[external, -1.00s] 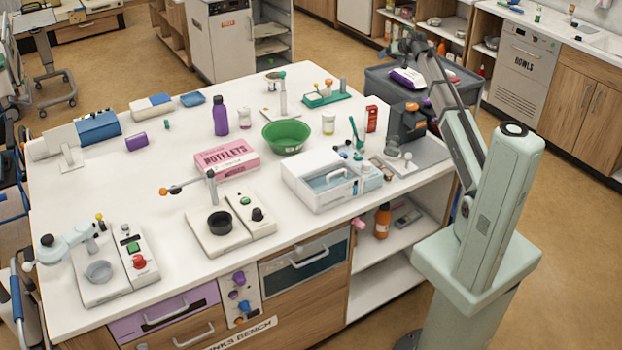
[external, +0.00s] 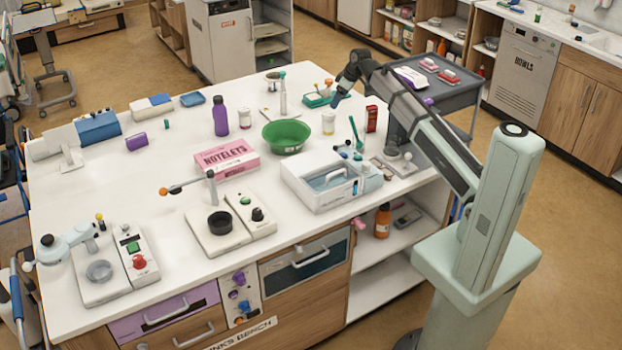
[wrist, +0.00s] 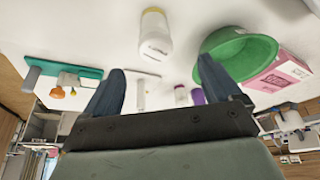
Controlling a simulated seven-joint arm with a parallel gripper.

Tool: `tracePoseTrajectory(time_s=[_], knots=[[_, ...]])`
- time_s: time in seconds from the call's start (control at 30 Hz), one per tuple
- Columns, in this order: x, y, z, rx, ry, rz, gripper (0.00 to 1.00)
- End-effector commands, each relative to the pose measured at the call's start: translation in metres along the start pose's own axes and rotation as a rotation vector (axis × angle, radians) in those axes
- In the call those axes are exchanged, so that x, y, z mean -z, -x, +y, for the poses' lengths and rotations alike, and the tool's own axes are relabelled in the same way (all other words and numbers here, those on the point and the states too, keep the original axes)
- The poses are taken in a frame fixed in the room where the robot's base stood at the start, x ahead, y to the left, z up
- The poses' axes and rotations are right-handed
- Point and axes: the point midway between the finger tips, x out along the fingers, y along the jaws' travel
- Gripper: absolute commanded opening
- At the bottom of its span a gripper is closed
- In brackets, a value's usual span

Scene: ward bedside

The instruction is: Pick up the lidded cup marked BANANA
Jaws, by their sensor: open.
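A white lidded cup with a pale yellow lid (external: 328,122) stands upright on the white counter, just right of the green bowl. It also shows in the wrist view (wrist: 156,36), with dark lettering too small to read, so I cannot confirm BANANA. A smaller lidded container (external: 244,119) stands left of the bowl, beside a purple bottle. My gripper (external: 336,99) is open and empty, above and behind the cup in the external view. In the wrist view its two fingers (wrist: 160,80) are spread apart, with the cup beyond and between them, not touched.
The green bowl (external: 286,136) stands close beside the cup. A green rack (external: 318,98), a red box (external: 371,118) and a green-handled tool (external: 355,132) are nearby. A white caddy (external: 318,184) and a pink NOTELETS box (external: 226,158) stand nearer the front.

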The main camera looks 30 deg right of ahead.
Motion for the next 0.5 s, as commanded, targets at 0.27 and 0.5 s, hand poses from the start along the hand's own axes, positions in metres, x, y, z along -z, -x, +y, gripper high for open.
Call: tracePoseTrajectory(time_s=[0.27,0.5], knots=[[0.000,-0.044,0.001,0.000,-0.002,-0.001,0.91],[0.000,-0.067,0.001,-0.001,-0.003,0.001,0.91]])
